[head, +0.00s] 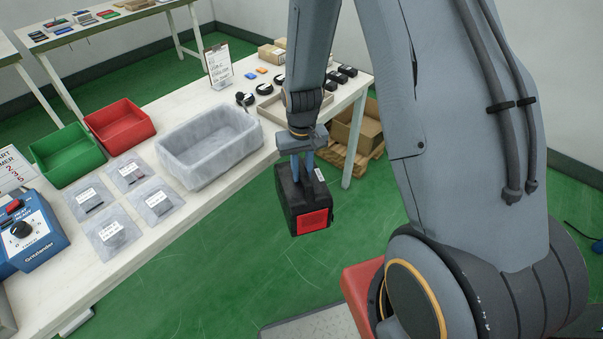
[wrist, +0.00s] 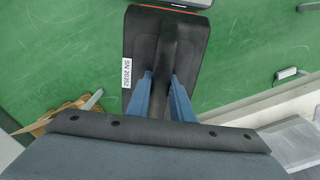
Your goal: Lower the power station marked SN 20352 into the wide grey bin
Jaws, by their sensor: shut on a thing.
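The power station (head: 300,208) is a black box with a red end face. In the wrist view the power station (wrist: 190,40) shows a white label reading SN 20352. My gripper (head: 302,180) is shut on its top, and in the wrist view both blue fingers of the gripper (wrist: 160,95) grip it. It hangs over the green floor, off the table's front edge. The wide grey bin (head: 208,150) stands on the table to the left of my gripper. The bin is open at the top and its visible inside looks empty.
A red bin (head: 120,127) and a green bin (head: 67,155) stand left of the grey bin. Several clear bags (head: 111,229) and a blue device (head: 32,235) lie nearer on the table. A sign stand (head: 218,67) and a shallow tray (head: 290,104) are behind. Boxes on a pallet (head: 355,130) stand right.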

